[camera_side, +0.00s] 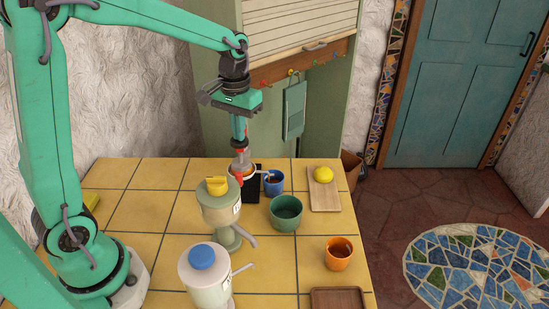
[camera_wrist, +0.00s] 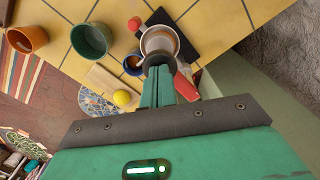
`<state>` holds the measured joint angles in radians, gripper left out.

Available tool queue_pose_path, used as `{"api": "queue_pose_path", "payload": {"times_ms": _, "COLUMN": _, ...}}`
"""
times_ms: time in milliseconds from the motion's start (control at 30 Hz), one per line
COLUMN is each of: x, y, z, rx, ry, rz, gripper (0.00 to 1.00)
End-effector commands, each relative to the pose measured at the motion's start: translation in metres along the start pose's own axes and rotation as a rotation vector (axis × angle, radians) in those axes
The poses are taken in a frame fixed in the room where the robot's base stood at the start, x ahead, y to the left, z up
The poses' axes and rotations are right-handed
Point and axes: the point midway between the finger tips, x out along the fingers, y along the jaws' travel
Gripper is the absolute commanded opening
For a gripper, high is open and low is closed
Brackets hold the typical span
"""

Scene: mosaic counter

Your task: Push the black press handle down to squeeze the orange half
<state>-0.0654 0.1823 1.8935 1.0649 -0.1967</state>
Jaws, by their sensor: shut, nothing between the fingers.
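My gripper (camera_side: 239,136) points straight down above the press, its fingers shut and empty. In the wrist view the shut green fingers (camera_wrist: 160,82) end at a dark round knob, which looks like the black press handle (camera_wrist: 158,59). I cannot tell whether they touch it. Beneath it is a pale round press cup (camera_wrist: 148,41) with a brownish inside; it also shows in the side view (camera_side: 243,171), with red parts on it. The cup stands on a black mat (camera_wrist: 191,32). I cannot make out the orange half; the knob and fingers cover part of the cup.
A blue cup (camera_side: 274,186) stands close to the press's right, with a green bowl (camera_side: 285,214) nearer. A lemon (camera_side: 323,174) lies on a wooden board (camera_side: 325,198). An orange cup (camera_side: 339,257) and two lidded cream containers (camera_side: 219,210) (camera_side: 205,285) stand nearer the front.

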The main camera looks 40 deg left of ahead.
Motion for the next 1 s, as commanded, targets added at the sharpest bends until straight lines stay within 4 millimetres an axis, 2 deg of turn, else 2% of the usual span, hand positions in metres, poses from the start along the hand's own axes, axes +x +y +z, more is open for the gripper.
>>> {"api": "queue_pose_path", "payload": {"times_ms": 467, "x": 0.004, "y": 0.000, "z": 0.001, "rx": 0.000, "ry": -0.006, "rz": -0.001, "gripper": 0.00}}
{"api": "queue_pose_path", "payload": {"times_ms": 1000, "x": -0.038, "y": 0.000, "z": 0.000, "rx": 0.000, "ry": 0.000, "rz": 0.000, "gripper": 0.00}}
